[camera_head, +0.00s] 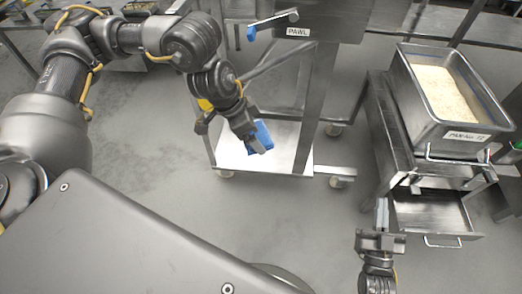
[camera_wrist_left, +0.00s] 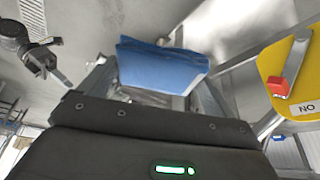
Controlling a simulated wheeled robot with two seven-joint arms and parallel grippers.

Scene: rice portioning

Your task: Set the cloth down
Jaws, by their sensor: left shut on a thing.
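The blue cloth (camera_head: 263,134) is folded and held in my left gripper (camera_head: 256,143), above the low shelf of the steel cart in the head view. In the left wrist view the cloth (camera_wrist_left: 160,66) lies across the fingers of my left gripper (camera_wrist_left: 155,88), which are shut on it; its edges hang past them. The cloth looks apart from the shelf, though the exact height cannot be told. My right gripper (camera_head: 382,215) points up at the lower right, beside the drawer, with its fingers close together and nothing seen between them.
The steel cart's low shelf (camera_head: 228,153) has bare room. A deep steel pan (camera_head: 418,118) of rice (camera_head: 447,92) stands on a stand at the right, with an open drawer (camera_head: 440,218) below. A panel labelled PAWL (camera_head: 330,18) has a blue-ended lever (camera_head: 272,22).

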